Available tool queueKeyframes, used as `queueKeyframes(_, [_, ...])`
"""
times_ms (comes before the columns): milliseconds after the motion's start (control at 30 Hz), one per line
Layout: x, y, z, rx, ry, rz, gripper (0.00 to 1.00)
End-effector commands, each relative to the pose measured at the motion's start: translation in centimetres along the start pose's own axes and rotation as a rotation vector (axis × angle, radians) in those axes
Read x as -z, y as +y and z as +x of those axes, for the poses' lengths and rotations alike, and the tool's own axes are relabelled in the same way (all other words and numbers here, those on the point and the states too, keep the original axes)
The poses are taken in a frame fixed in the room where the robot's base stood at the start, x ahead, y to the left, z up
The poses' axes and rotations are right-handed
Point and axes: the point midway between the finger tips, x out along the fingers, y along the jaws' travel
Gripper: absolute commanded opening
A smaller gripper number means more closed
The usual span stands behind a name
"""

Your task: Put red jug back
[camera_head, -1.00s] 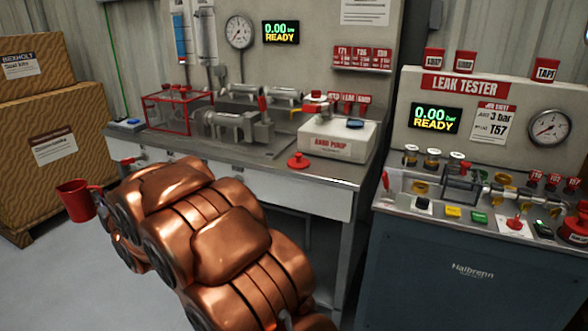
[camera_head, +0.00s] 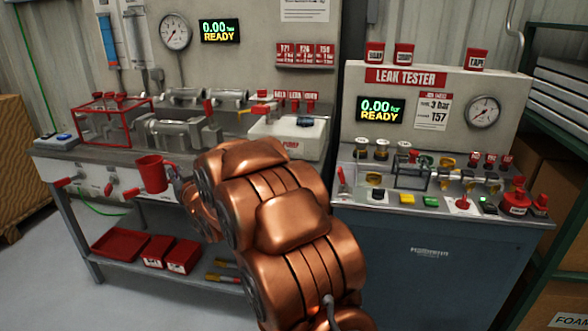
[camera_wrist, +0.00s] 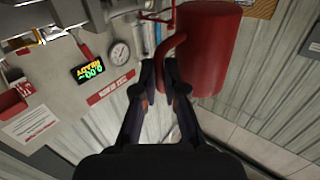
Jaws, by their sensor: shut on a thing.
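The red jug (camera_head: 152,173) is held out in front of the left workbench, roughly upright in the head view. It also shows large in the wrist view (camera_wrist: 210,45), with its handle between my fingertips. My gripper (camera_head: 180,183) is shut on the jug's handle, and its two dark fingers (camera_wrist: 163,70) show in the wrist view. The gripper is partly hidden by my copper arm in the head view.
The left workbench (camera_head: 62,158) carries a red frame (camera_head: 112,122), metal fittings and a white pump box (camera_head: 290,140). Its lower shelf holds red trays (camera_head: 120,244). The leak tester bench (camera_head: 420,255) stands on the right, with caps and small parts on top.

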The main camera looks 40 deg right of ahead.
Motion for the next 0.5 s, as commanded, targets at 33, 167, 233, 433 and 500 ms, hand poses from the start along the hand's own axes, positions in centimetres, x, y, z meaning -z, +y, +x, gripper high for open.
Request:
queueKeyframes(33, [0.4,1.9,-0.4,-0.018,0.001,0.001,0.00])
queueKeyframes(167, [0.8,5.8,-1.4,-0.045,0.001,0.001,0.00])
queueKeyframes(233, [1.0,7.8,-2.1,-0.059,0.001,0.001,0.00])
queueKeyframes(433, [1.6,13.2,-4.4,-0.095,0.002,0.000,0.00])
queueKeyframes(500, [1.8,15.0,-5.3,-0.108,0.004,-0.001,0.00])
